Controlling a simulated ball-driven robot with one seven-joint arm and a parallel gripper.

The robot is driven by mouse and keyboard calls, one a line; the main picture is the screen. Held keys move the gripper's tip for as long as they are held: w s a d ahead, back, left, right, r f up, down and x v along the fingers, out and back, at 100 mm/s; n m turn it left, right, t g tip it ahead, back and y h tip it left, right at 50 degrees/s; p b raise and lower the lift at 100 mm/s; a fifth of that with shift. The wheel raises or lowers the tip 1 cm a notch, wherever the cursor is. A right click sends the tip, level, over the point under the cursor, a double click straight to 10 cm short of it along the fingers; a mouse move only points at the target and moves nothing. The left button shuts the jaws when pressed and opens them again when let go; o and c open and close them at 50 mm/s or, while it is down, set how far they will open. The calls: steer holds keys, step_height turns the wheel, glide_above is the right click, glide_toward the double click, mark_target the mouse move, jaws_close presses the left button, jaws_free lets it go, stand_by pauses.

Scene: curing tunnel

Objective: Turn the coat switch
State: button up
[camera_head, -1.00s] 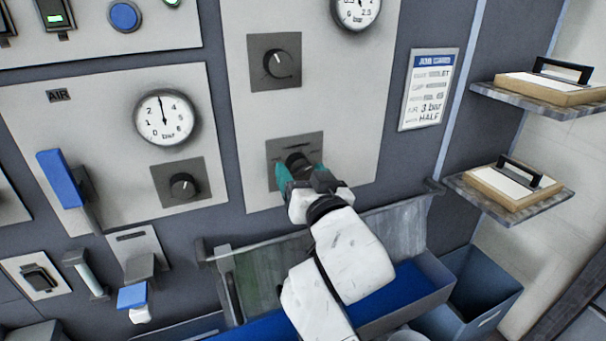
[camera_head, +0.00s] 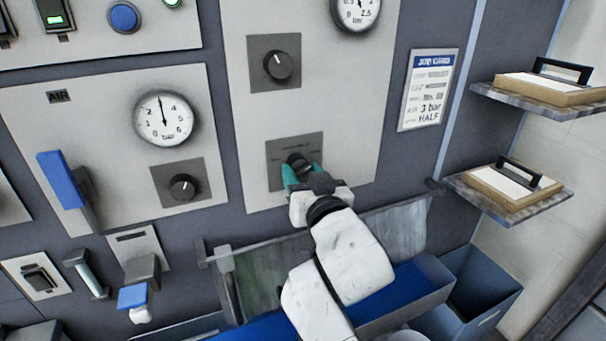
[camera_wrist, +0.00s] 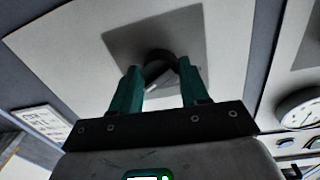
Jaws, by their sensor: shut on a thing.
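The coat switch is a black rotary knob (camera_head: 297,162) on a dark grey square plate (camera_head: 276,179) low on the tall light panel. In the wrist view the knob (camera_wrist: 158,62) sits between the two teal fingers. My gripper (camera_head: 301,172) is at the knob with its fingers either side of it, shut on it. The print on the plate is too small to read, and my fingers hide the lower part of the knob.
A second black knob (camera_head: 278,66) is above, and another knob (camera_head: 183,187) is by the AIR gauge (camera_head: 163,119). A job card (camera_head: 427,90) hangs at right, beside shelves with framed boards (camera_head: 515,185). A blue-lined trough (camera_head: 405,290) lies below my arm.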

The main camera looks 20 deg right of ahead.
steer(key=n+p, duration=0.1)
steer(key=n, duration=0.4)
steer(key=shift+d+n+t+p, duration=0.1)
steer(key=shift+n+t+p, duration=0.2)
steer(key=shift+n+p, duration=0.85)
steer(key=shift+n+b, duration=0.4)
steer(key=shift+n, duration=0.05)
steer(key=o, duration=1)
steer(key=shift+o, duration=0.2)
steer(key=shift+s, duration=0.1)
steer(key=s+b, duration=0.1)
steer(key=s, duration=0.9)
steer(key=shift+s+a+f+b, duration=0.25)
steer(key=shift+s+f+b, duration=0.05)
